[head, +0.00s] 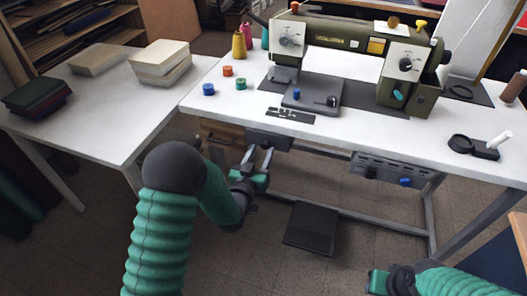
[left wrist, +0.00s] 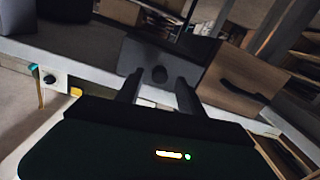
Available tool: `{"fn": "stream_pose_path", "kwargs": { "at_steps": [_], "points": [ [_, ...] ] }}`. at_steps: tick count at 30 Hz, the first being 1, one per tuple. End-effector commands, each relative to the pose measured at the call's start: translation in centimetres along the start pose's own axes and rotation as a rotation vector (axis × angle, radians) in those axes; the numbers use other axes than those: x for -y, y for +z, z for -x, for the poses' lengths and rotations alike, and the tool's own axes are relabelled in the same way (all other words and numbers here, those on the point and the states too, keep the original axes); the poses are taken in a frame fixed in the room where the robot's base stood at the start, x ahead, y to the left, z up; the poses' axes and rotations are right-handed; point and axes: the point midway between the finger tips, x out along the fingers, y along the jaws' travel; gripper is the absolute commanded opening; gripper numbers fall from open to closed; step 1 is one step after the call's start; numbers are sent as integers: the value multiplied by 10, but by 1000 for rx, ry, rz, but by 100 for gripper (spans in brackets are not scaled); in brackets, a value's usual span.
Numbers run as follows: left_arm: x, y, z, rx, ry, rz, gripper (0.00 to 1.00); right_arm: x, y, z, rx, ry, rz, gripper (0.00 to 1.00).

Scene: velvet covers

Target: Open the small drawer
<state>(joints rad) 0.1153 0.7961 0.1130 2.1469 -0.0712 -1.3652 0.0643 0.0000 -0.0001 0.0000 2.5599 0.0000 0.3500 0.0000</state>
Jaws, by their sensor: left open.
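A small grey drawer front (head: 270,141) with a dark round knob (left wrist: 159,75) is fixed under the edge of the white sewing table. My left gripper (head: 258,154) is open just below and in front of it in the head view. In the left wrist view the two fingers point at the grey front, with the knob seen between their tips. I cannot tell whether they touch it. The drawer looks shut. My right gripper (head: 380,284) is at the bottom right, away from the table; its fingers do not show clearly.
A wooden drawer (head: 222,134) with a dark handle (left wrist: 243,90) sits beside the grey one. A grey control panel (head: 390,172) hangs under the table farther right. A pedal (head: 311,228) is below. The sewing machine (head: 345,45) and thread spools stand on top.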

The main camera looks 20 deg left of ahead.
Motion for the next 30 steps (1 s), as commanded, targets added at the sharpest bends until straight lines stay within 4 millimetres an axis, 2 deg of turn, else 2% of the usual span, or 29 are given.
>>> {"fn": "stream_pose_path", "kwargs": {
  "at_steps": [3,6,14,24,30],
  "points": [
    [0,1,-18,-2,1,0,45,0,1,-5,0,0,0,36],
    [0,0,-25,-1,1,0,45,0,2,-6,0,0,0,36],
    [0,0,-26,1,0,0,44,0,1,-6,0,0,0,36],
    [0,0,-26,0,0,0,0,0,1,-6,0,0,0,36],
    [0,0,-26,0,0,0,0,0,1,-6,0,0,0,36]
  ]
}}
